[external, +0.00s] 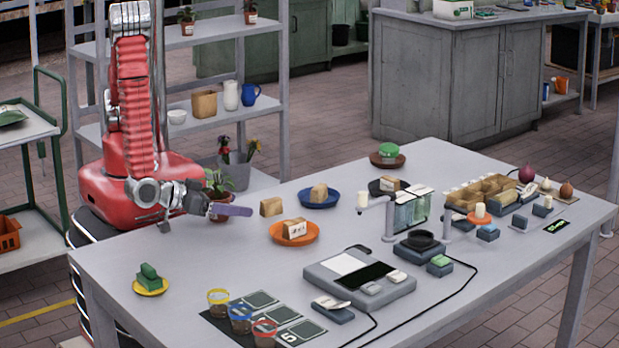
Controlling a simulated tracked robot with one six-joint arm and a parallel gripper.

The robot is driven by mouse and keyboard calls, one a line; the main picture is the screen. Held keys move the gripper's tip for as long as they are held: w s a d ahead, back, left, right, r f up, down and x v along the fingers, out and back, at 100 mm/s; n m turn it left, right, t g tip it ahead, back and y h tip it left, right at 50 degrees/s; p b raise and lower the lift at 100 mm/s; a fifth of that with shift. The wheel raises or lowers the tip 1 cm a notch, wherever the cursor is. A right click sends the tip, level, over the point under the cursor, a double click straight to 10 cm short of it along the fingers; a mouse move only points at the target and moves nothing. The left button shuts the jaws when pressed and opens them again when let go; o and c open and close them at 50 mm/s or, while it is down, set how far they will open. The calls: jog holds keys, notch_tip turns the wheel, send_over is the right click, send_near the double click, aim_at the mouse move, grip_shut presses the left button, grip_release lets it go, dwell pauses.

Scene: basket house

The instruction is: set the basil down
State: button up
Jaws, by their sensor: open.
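A leafy green plant in a brown pot (217,188), which looks like the basil, stands at the table's back left edge. My gripper (207,212) is open just in front of it, low over the left part of the table (215,258). A flat purple-grey piece at my gripper covers part of the pot. I cannot tell whether my gripper touches the pot, or whether the pot rests on the table or behind it.
An orange plate (277,236) and a blue plate (334,203) hold small blocks. A yellow plate (139,288) with a green sponge-like block is at the left front. Several colour-rimmed cups stand at the front by a grey device (318,272). Bare tabletop lies between them.

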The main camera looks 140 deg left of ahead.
jog(key=shift+r, duration=0.15)
jog(key=v, duration=1.2)
dwell(0.8)
